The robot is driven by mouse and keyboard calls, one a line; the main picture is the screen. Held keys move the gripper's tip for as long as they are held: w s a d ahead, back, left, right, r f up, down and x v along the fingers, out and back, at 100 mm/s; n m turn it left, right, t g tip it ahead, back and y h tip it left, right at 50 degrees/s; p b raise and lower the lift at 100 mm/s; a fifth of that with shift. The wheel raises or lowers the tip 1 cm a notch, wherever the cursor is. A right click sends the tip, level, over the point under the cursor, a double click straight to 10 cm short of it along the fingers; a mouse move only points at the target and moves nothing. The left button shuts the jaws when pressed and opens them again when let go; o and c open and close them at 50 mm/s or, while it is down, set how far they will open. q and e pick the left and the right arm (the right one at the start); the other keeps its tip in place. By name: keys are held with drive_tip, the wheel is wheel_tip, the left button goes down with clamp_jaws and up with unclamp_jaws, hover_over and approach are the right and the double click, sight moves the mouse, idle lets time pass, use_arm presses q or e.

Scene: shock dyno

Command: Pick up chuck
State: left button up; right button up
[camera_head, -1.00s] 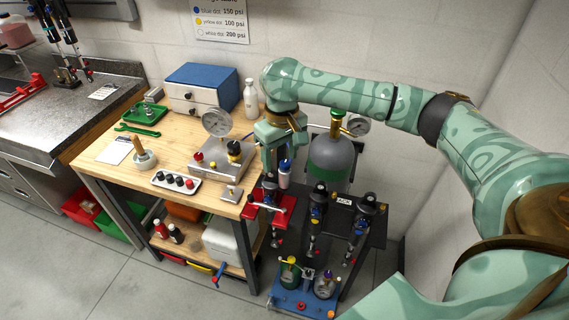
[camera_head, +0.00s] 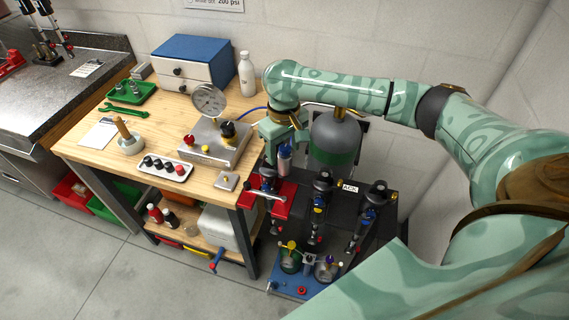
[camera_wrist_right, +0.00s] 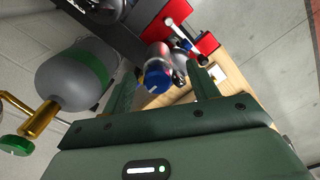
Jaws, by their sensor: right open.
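I cannot tell for certain which thing is the chuck. My right gripper (camera_head: 284,150) is open above the front right corner of the wooden workbench. A pale cylinder (camera_head: 284,163) with a blue cap stands upright at it, over a red clamp. In the right wrist view the open fingers (camera_wrist_right: 162,74) point towards this cylinder, whose blue cap (camera_wrist_right: 157,77) shows between them. No contact is visible. A small metal plate with a knob (camera_head: 227,181) lies on the bench corner to the left. My left gripper is not in view.
A grey tank with a green band (camera_head: 335,140) stands close right of the gripper; it also shows in the wrist view (camera_wrist_right: 75,75). A metal box (camera_head: 213,143) with a gauge and a tray of knobs (camera_head: 166,168) sit on the bench. Several shocks stand on the dark stand.

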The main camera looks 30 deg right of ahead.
sight(285, 161)
drive_tip(key=shift+f, duration=0.35)
wheel_tip(285, 161, down, 5)
drive_tip(key=shift+d+r+b, duration=0.15)
drive_tip(key=shift+r+b, duration=0.05)
drive_tip(key=shift+b, duration=1)
drive_tip(key=shift+r, duration=0.15)
drive_tip(key=shift+s, duration=0.1)
drive_tip(key=c, duration=1.2)
